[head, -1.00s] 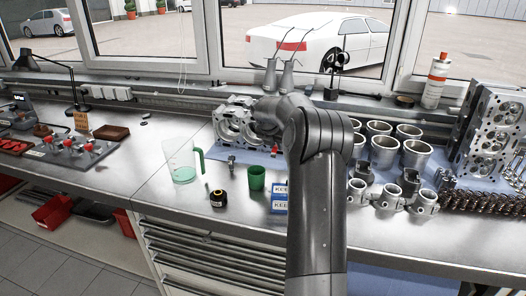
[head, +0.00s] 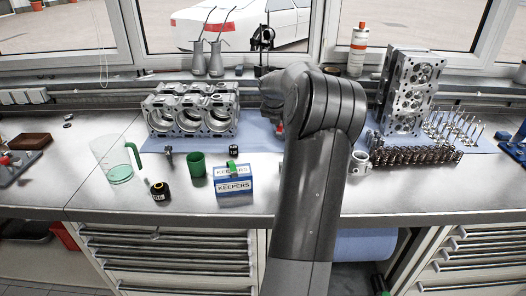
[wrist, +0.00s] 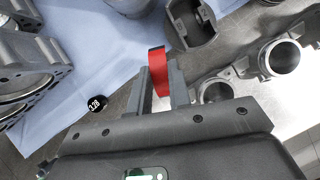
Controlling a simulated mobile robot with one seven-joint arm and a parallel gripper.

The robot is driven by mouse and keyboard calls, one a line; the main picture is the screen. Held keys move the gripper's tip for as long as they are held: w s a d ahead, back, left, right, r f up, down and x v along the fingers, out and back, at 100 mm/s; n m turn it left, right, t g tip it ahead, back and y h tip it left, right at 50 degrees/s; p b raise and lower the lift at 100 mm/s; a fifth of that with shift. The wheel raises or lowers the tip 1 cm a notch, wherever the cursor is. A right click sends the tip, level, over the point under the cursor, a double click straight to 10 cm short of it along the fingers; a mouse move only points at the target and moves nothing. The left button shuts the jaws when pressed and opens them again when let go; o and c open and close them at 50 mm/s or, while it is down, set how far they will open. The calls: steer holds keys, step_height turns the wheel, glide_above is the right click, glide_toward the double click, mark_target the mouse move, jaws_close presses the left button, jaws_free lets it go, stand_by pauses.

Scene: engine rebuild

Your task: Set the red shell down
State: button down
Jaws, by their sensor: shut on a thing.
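The red shell (wrist: 158,68) is a thin curved strip with a dark top end. It stands between the two fingers of my gripper (wrist: 161,80) in the wrist view, and the gripper is shut on it. Below and around it lie the blue mat (wrist: 95,55) and bare grey bench; I cannot tell the gap beneath the shell. In the head view my arm hides most of the gripper, and a small red patch (head: 280,127) shows just left of the arm, probably the shell.
The engine block (head: 192,115) stands left of my arm. In the wrist view, a dark piston (wrist: 190,20) and metal connecting rods (wrist: 280,57) lie close right of the fingers, and a small black "3.28" cap (wrist: 97,103) lies left. A blue KEEPERS box (head: 234,186) sits near the front.

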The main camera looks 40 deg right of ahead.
steer(key=w+f, duration=0.2)
steer(key=w+a+f, duration=0.1)
steer(key=w+f, duration=0.1)
steer(key=w, duration=0.1)
steer(key=w+f, duration=0.2)
steer(key=f, duration=0.1)
steer(key=shift+w+a, duration=0.25)
steer(key=shift+a, duration=0.05)
steer(key=shift+w+f, duration=0.1)
steer(key=shift+f, duration=1.9)
steer(key=shift+f, duration=0.15)
steer(key=c, duration=1.3)
jaws_free()
steer(key=shift+c, duration=0.2)
